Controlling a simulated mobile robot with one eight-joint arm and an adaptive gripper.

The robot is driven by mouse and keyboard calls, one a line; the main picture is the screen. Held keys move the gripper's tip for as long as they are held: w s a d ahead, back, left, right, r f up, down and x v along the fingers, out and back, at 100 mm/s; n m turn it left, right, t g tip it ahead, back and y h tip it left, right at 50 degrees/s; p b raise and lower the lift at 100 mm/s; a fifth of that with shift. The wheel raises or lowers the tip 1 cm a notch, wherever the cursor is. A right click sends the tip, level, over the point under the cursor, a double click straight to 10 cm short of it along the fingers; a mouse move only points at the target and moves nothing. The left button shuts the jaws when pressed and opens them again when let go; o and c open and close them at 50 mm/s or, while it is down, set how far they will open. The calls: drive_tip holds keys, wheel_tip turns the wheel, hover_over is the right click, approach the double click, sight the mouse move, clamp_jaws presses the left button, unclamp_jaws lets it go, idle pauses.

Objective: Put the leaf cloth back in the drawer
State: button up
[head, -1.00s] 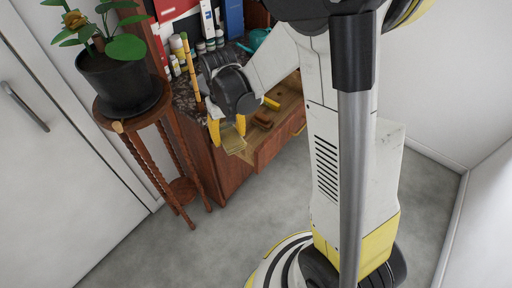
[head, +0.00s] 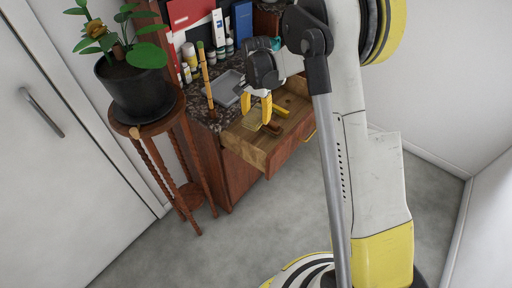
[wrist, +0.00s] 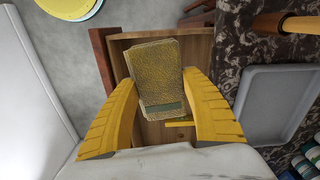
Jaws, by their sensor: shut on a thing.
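The leaf cloth (head: 252,120) is a folded, gold-brown patterned piece. In the wrist view the cloth (wrist: 157,75) sits upright in the picture between both yellow fingers, with a dark green patch at its lower end. My gripper (head: 256,107) is shut on it. It holds the cloth over the open wooden drawer (head: 250,149), near its left part. The drawer (wrist: 195,50) also shows behind the cloth in the wrist view. I cannot tell whether the cloth touches the drawer's bottom.
On the speckled counter (head: 205,105) are a grey tray (head: 226,88), an upright green-tipped stick (head: 206,77) and several bottles. A potted plant (head: 135,90) stands on a wooden stand at left.

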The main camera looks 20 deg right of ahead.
drive_tip(key=shift+w+f+m, duration=0.25)
drive_tip(key=shift+w+m, duration=0.05)
drive_tip(key=shift+w, duration=0.2)
drive_tip(key=shift+w+f+m, duration=0.25)
drive_tip(key=shift+w+m, duration=0.05)
drive_tip(key=shift+w, duration=0.15)
drive_tip(key=b, duration=0.5)
hover_over(255, 144)
drive_tip(key=s, duration=0.2)
drive_tip(key=f, duration=1.3)
drive_tip(key=shift+a+f, duration=0.2)
drive_tip(key=shift+a, duration=0.05)
drive_tip(key=shift+f+b, duration=0.5)
drive_tip(key=shift+f, duration=1.5)
drive_tip(key=shift+f, duration=0.2)
drive_tip(key=o, duration=1.3)
drive_tip(key=shift+r, duration=0.15)
